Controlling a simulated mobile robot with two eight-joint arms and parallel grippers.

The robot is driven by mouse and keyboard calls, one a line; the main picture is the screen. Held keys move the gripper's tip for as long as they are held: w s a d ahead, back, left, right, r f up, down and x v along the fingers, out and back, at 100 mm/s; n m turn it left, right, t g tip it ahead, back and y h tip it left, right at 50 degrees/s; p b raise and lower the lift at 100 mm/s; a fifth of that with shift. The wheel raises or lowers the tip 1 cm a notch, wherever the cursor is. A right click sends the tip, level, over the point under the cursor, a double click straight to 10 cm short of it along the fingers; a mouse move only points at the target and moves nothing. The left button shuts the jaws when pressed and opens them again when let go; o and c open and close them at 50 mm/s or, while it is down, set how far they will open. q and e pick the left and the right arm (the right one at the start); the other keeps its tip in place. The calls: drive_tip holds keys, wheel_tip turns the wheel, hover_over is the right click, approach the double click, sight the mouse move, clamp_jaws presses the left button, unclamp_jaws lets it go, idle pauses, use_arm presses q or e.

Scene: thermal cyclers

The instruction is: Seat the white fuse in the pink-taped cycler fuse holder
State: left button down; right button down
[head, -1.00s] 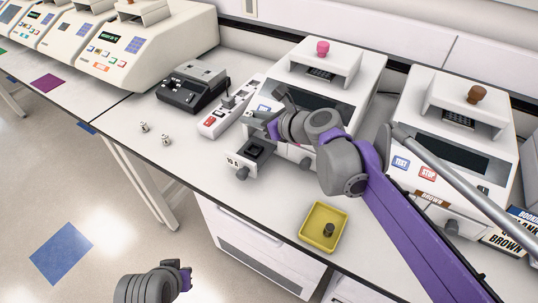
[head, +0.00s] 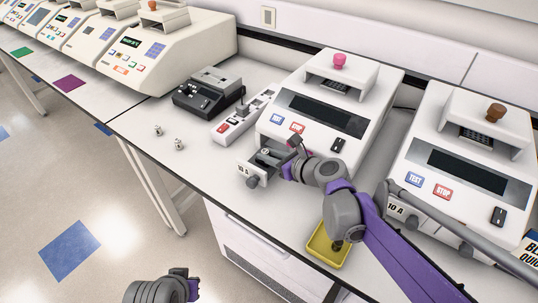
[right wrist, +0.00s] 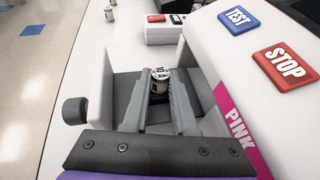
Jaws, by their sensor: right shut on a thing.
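The cycler with the pink knob (head: 340,61) has a pink tape strip marked PINK, seen in the right wrist view (right wrist: 236,125). Its fuse holder (head: 248,174) is a pulled-out drawer with a 10 A label and a dark knob. My right gripper (right wrist: 160,88) is shut on a small pale fuse with a metal cap (right wrist: 160,74). The fuse stands upright between the fingers, down within the drawer's walls. Its lower end is hidden, so I cannot tell whether it touches the socket. My left gripper (head: 190,286) is at the bottom edge, away from the bench; its jaws are unclear.
Two small fuses (head: 157,131) (head: 180,144) stand loose on the bench. A black device (head: 207,93) and a white power strip (head: 242,120) stand left of the cycler. A yellow tray (head: 318,254) holds a dark part. A brown-knobbed cycler (head: 470,150) stands at right.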

drive_tip(key=shift+f, duration=0.1)
drive_tip(key=shift+f, duration=0.15)
drive_tip(key=shift+s+f+b, duration=0.35)
drive_tip(key=shift+b, duration=0.1)
drive_tip(key=c, duration=0.7)
unclamp_jaws()
drive_tip(key=shift+r+p, duration=0.4)
drive_tip(key=shift+r, duration=0.05)
drive_tip(key=v, duration=1.1)
drive_tip(key=shift+d+r+p, duration=0.35)
drive_tip(key=shift+r, duration=0.05)
